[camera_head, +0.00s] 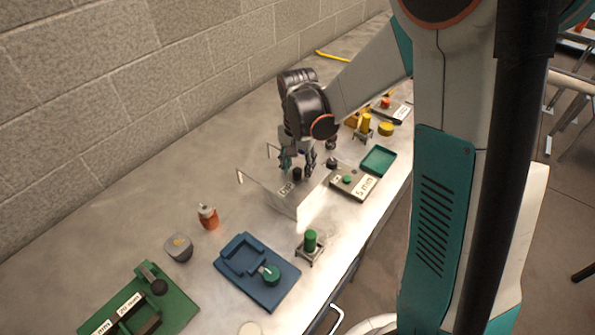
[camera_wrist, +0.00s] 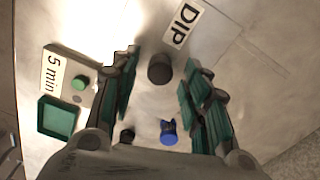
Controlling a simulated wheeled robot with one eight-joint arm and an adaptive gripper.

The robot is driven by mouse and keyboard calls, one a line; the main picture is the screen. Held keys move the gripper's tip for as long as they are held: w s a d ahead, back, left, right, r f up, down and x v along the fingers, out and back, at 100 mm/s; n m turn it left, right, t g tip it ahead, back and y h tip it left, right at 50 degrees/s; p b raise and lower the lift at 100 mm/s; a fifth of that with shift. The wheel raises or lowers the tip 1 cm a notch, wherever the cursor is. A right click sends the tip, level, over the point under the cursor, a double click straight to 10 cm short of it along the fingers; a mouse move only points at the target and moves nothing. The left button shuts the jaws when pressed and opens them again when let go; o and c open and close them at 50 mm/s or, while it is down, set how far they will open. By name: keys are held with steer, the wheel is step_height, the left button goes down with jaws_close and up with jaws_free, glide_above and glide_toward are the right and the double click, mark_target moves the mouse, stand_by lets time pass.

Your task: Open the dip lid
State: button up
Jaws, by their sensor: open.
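The dip lid is the flat metal top of a box (camera_head: 283,202) with a "DIP" label (camera_head: 286,189) and a round black knob (camera_head: 297,173). In the wrist view the knob (camera_wrist: 160,68) stands ahead of my fingertips, near the middle, with the "DIP" label (camera_wrist: 183,25) beyond it. The lid appears shut. My gripper (camera_head: 298,165) is over the lid and points down. In the wrist view its teal-padded fingers (camera_wrist: 165,80) are spread on either side of the knob, with gaps to it. It holds nothing.
A "5 min" timer (camera_head: 352,183) and a green tray (camera_head: 378,160) stand right of the box. A green cylinder (camera_head: 310,241), blue fixture (camera_head: 257,286) and orange bottle (camera_head: 208,217) stand nearer. A blue object (camera_wrist: 168,132) shows between my fingers' bases. A thin bent rod (camera_head: 240,175) rises left of the box.

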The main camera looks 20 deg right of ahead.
steer(key=shift+f, duration=0.6)
jaws_close()
steer(key=w+a, duration=0.6)
steer(key=w, duration=0.3)
steer(key=shift+b, duration=0.35)
steer(key=shift+w+a, duration=0.1)
jaws_free()
